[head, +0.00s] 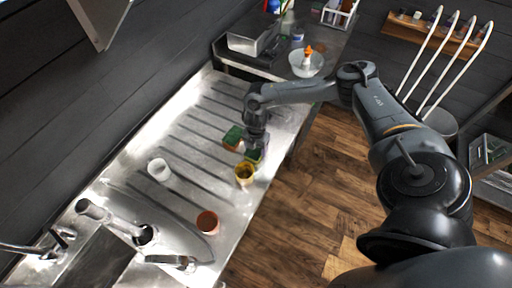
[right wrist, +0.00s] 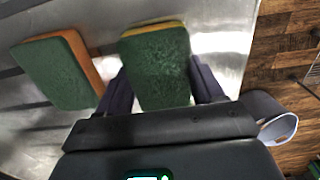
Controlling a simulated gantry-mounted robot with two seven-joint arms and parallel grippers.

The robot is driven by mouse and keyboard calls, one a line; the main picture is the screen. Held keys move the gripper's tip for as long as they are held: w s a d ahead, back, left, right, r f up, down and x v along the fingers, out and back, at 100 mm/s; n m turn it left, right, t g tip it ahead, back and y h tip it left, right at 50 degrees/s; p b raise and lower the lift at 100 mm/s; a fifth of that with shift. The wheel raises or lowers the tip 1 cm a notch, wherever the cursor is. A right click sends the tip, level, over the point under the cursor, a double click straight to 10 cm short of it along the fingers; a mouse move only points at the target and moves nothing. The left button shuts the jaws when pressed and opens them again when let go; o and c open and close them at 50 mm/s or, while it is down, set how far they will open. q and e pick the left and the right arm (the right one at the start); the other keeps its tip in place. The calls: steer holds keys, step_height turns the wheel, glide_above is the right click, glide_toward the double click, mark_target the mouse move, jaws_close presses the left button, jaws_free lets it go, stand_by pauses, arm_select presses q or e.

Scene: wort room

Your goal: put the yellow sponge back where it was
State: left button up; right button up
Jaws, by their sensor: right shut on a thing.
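The yellow sponge (right wrist: 160,70), with a green scouring face, sits between the fingers of my right gripper (right wrist: 163,88) in the right wrist view. In the head view the yellow sponge (head: 255,156) shows as a small green and yellow patch below my right gripper (head: 256,146). The gripper is shut on it, low over the ribbed steel drainboard (head: 180,128). I cannot tell whether the sponge touches the steel. A second sponge, orange with a green face (head: 233,137), lies just to the left; it also shows in the right wrist view (right wrist: 58,72). My left gripper is out of view.
A yellow cup (head: 244,175) stands close in front of the held sponge. A white cup (head: 159,171) and an orange-brown cup (head: 207,222) stand farther off. A metal pan (head: 256,41) and a bowl (head: 306,64) are at the back. Bare drainboard lies left of the sponges.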

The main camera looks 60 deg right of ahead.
mark_target(256, 149)
steer(key=shift+f, duration=0.2)
steer(key=o, duration=1)
steer(key=shift+r, duration=0.15)
step_height(256, 149, up, 12)
